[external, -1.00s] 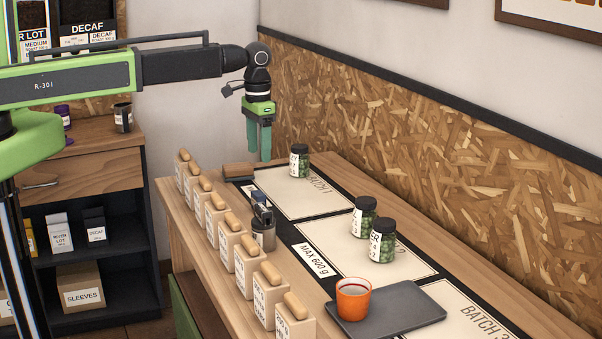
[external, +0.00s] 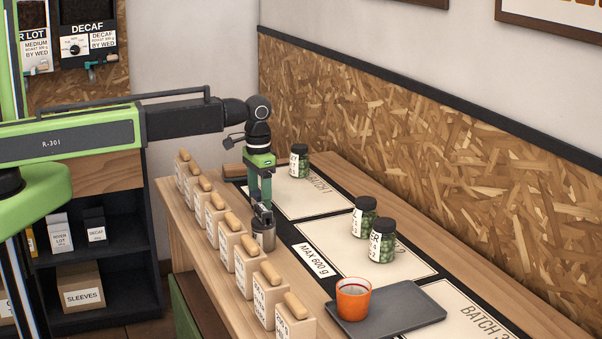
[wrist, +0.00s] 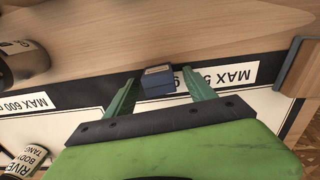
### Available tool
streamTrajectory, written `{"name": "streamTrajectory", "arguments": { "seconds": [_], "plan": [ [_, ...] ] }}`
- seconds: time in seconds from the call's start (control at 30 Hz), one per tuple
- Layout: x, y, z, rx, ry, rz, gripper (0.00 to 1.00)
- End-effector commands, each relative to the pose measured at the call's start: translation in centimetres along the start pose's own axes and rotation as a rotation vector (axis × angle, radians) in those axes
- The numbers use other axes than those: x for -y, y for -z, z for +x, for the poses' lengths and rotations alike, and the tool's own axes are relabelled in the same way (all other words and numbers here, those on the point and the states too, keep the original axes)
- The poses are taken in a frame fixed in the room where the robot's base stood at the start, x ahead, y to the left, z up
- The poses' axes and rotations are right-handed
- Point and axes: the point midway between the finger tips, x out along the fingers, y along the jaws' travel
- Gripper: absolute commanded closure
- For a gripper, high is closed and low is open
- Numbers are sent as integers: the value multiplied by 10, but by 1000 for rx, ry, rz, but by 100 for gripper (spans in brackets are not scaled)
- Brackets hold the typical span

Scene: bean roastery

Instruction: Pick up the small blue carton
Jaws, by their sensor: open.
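The small blue carton (wrist: 158,84) stands on the black edge of the bench mat, with a pale label on top. In the wrist view it sits between the two green fingertips of my gripper (wrist: 160,77), with a gap on each side. My gripper is open and empty. In the external view my gripper (external: 261,198) points down over the bench, just behind the metal canister. There the carton (external: 262,213) shows only as a small dark shape, mostly hidden by the fingers and the canister.
The metal canister (external: 264,236) stands close to the carton. Jars of green beans (external: 381,241), an orange cup (external: 353,298) and a grey tray (external: 416,306) stand to the right.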

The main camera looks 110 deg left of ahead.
Motion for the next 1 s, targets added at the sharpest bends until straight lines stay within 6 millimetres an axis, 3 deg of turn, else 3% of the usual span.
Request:
{"name": "streamTrajectory", "arguments": {
  "seconds": [0.2, 0.7, 1.0],
  "plan": [
    [0, 0, 1, 0, 0, 0, 36],
    [0, 0, 1, 0, 0, 0, 100],
    [0, 0, -3, 0, 0, 0, 100]
  ]
}}
